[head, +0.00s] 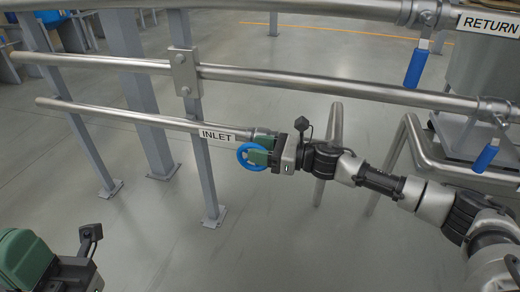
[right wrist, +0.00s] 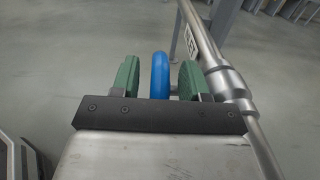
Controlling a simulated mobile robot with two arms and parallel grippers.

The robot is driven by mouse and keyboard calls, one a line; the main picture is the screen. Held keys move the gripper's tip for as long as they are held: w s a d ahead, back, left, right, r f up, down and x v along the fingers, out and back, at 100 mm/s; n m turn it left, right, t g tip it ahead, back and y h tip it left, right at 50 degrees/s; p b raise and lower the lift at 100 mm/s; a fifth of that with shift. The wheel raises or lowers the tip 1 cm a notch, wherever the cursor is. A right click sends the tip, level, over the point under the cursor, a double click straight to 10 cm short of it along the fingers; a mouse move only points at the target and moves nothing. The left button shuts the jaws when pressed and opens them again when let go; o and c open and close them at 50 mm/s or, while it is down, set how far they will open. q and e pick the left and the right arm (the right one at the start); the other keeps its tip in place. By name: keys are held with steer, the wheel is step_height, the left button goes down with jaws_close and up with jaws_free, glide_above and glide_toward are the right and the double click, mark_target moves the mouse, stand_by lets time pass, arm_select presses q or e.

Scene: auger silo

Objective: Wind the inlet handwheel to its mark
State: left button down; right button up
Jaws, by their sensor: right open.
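The blue inlet handwheel (head: 243,160) sits at the right end of the lowest pipe, beside the white INLET label (head: 217,135). My right gripper (head: 257,155) is at the wheel, with its green fingers over the wheel's right side. In the right wrist view the blue rim (right wrist: 160,76) stands between the two green fingers (right wrist: 158,80), with a gap on each side. The right gripper is open. No mark on the wheel can be made out. Part of my left gripper (head: 50,262) shows at the lower left; its fingertips are not clear.
Two more pipes run above the inlet pipe (head: 130,115). Blue lever handles (head: 417,68) hang at the right, near the RETURN label (head: 488,25). Grey posts (head: 195,120) stand behind the pipes, and bent steel rails (head: 400,150) stand behind my right arm. The floor below the wheel is clear.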

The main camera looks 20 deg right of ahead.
jaws_close()
